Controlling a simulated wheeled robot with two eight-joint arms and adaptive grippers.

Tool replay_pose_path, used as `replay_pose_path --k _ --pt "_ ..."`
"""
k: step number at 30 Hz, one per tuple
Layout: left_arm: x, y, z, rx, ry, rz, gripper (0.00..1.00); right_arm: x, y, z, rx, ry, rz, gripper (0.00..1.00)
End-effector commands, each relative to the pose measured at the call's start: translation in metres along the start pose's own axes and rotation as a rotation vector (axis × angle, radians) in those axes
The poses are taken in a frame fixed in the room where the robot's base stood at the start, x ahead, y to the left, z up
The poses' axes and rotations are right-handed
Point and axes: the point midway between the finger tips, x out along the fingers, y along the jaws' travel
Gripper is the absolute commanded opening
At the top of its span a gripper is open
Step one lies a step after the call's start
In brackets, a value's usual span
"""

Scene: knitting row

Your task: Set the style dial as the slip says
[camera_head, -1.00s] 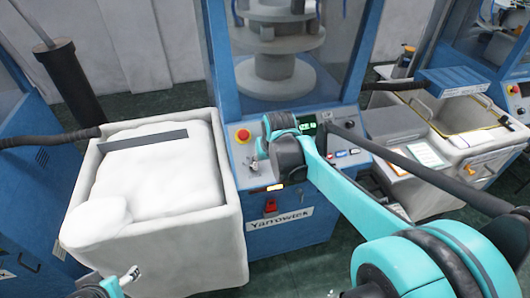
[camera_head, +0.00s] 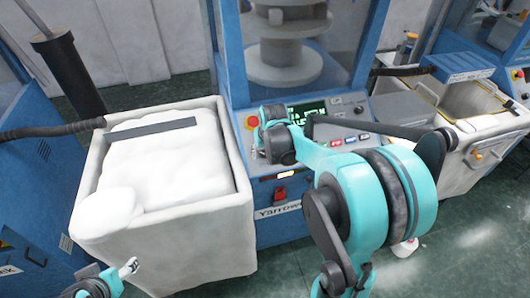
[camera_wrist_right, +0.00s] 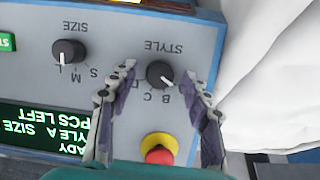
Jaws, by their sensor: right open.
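The style dial (camera_wrist_right: 160,73) is a black knob with a white pointer on the grey panel, upside down in the right wrist view. Its pointer aims to the lower right; B and C are readable, other letters are partly covered. My right gripper (camera_wrist_right: 158,76) is open, one finger on each side of the dial; I cannot tell whether they touch it. The green display (camera_wrist_right: 42,130) shows "STYLE A SIZE", partly cut off. I cannot make out the slip. My left gripper (camera_head: 130,267) is at the lower left in the head view, away from the panel.
The size dial (camera_wrist_right: 68,52) sits beside the style dial, its pointer near L. A red stop button on a yellow base (camera_wrist_right: 160,150) lies close to my right fingers. A white bin with pale fabric (camera_head: 225,235) stands left of the machine.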

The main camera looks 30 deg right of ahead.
Motion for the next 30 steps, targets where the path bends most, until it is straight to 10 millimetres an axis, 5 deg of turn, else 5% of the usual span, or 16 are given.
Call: replay_pose_path --k 2,7,19,30 --pt "-0.0002 0.0000 -0.0002 0.000 0.000 0.000 0.66 -0.0003 0.0000 -0.0001 0.000 0.000 0.000 0.43" --pt "-0.0001 0.0000 -0.0002 0.000 0.000 0.000 0.66 -0.0004 -0.0001 0.0000 0.000 0.000 0.000 0.00" --pt "-0.0013 0.0000 -0.0010 0.000 0.000 0.000 0.66 -0.0007 0.0002 -0.0002 0.044 -0.002 -0.013 0.00" --pt "-0.0061 0.0000 -0.0044 0.000 0.000 0.000 0.66 -0.0012 0.0027 -0.0003 0.298 -0.012 -0.084 0.00"
